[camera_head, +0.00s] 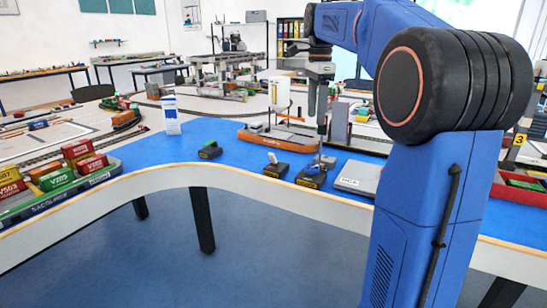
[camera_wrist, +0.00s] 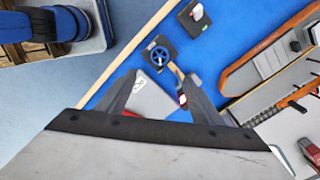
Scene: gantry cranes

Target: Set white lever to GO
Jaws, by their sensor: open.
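My gripper (camera_head: 319,118) points down above the blue table, over the small control boxes near the front edge. In the wrist view my gripper (camera_wrist: 160,80) has its two fingers spread, with nothing held between them. A dark box with a blue handwheel (camera_wrist: 158,54) lies just beyond the fingertips; it also shows in the head view (camera_head: 312,178). A grey box (camera_wrist: 150,103) lies below the fingers, partly hidden.
An orange-edged model ship (camera_head: 277,137) stands behind the boxes. A green barge with containers (camera_head: 75,185) is at left.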

